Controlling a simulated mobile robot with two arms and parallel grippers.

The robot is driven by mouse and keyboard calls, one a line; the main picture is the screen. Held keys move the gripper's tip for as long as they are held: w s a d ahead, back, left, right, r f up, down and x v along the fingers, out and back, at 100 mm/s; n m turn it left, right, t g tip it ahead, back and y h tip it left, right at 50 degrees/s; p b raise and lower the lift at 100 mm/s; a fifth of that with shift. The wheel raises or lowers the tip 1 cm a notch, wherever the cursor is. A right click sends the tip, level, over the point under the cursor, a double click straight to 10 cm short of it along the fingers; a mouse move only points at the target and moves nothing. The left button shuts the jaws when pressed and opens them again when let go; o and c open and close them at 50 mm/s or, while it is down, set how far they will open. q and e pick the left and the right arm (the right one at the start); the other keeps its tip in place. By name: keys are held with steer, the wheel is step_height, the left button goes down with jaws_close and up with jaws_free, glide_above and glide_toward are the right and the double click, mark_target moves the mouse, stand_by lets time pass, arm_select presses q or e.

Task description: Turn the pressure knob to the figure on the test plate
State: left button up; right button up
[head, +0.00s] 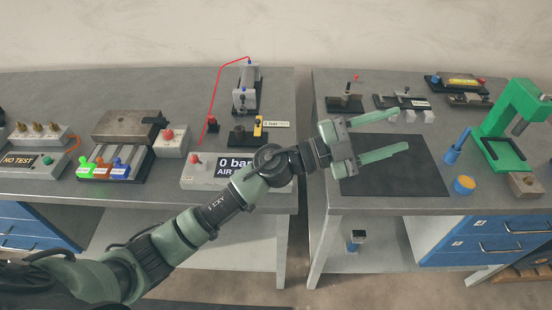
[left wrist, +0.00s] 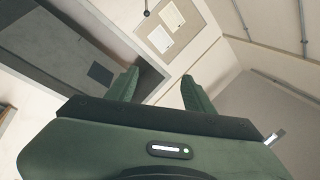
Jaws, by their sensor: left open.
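My left gripper (head: 403,132) is open and empty, its two green fingers reaching right over the black mat on the right bench. The left wrist view shows its spread fingers (left wrist: 160,90) against walls and ceiling. A pale air unit (head: 187,182) with a "0 bar" display (head: 235,164) stands at the front of the left bench; my left arm hides its right part. A small red knob or button (head: 195,160) sits on its top; I cannot tell whether it is the pressure knob. A small white plate (head: 276,124) behind it seems to read "2 bar". My right gripper is out of view.
A grey device (head: 245,98) with a red hose stands behind the air unit. A "NO TEST" box (head: 22,163) and a block with coloured levers (head: 115,166) are at left. A green press (head: 510,125) stands at right. The black mat (head: 390,175) is clear; a gap separates the benches.

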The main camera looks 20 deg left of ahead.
arm_select(q)
steer(key=a+f+m+g+y, duration=0.4)
steer(key=f+m+g+y, duration=0.4)
steer(key=f, duration=0.5)
steer(key=w+a+n+y, duration=0.1)
steer(key=a+y, duration=0.2)
steer(key=a, duration=0.3)
steer(key=w+a+n+y, duration=0.2)
steer(key=a+y, duration=0.2)
steer(key=a, duration=0.3)
steer(key=w+a+n+g+y, duration=0.1)
steer(key=w+a+n+y, duration=0.1)
steer(key=a, duration=0.4)
steer(key=shift+a+f+y, duration=0.3)
steer(key=shift+a+y, duration=0.05)
steer(key=shift+y, duration=0.55)
steer(key=shift+s+a+f, duration=0.1)
steer(key=shift+a, duration=0.15)
step_height(320, 180, down, 6)
steer(key=shift+p, duration=1.05)
steer(key=shift+f, duration=0.7)
